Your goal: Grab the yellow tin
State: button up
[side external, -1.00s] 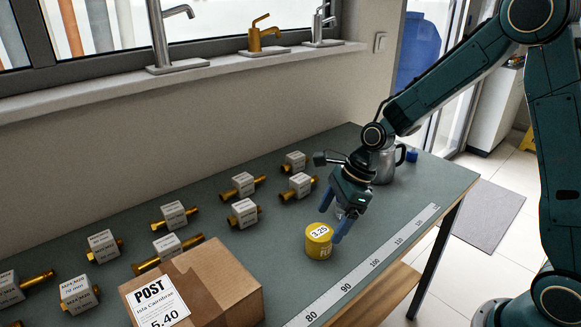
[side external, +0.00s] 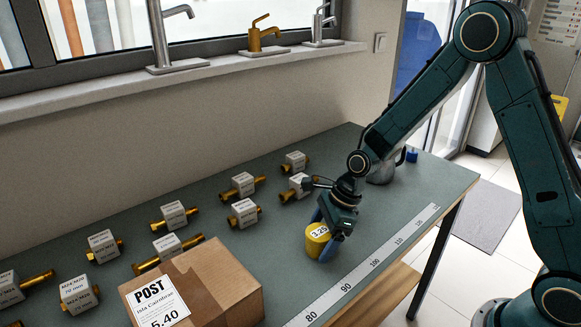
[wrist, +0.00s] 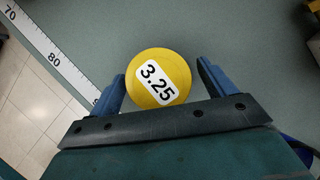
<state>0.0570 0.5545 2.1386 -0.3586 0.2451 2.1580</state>
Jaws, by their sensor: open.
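The yellow tin (side external: 316,241) stands upright on the grey-green bench, with a white "3.25" label on its lid. In the wrist view the tin (wrist: 158,77) sits between the blue fingers, near their tips. My gripper (side external: 327,232) is low over the bench at the tin, its fingers on either side of it. In the wrist view my gripper (wrist: 162,76) is open, with a clear gap between the right finger and the tin; the left finger is closer to the tin's edge.
A cardboard box (side external: 226,280) with a POST label stands at the front left. Several brass fittings with white tags lie behind and left of the tin. A metal jug (side external: 381,172) stands behind my gripper. A printed ruler (side external: 365,268) runs along the front edge.

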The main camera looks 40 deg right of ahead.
aim_at(320, 231)
jog(key=shift+w+a+f, duration=0.1)
jog(key=shift+a+f, duration=0.1)
jog(key=shift+f, duration=0.25)
jog(key=c, duration=1.1)
jog(key=shift+r, duration=0.2)
notch_tip(320, 231, up, 20)
jog(key=shift+f, duration=0.15)
dwell(0.5)
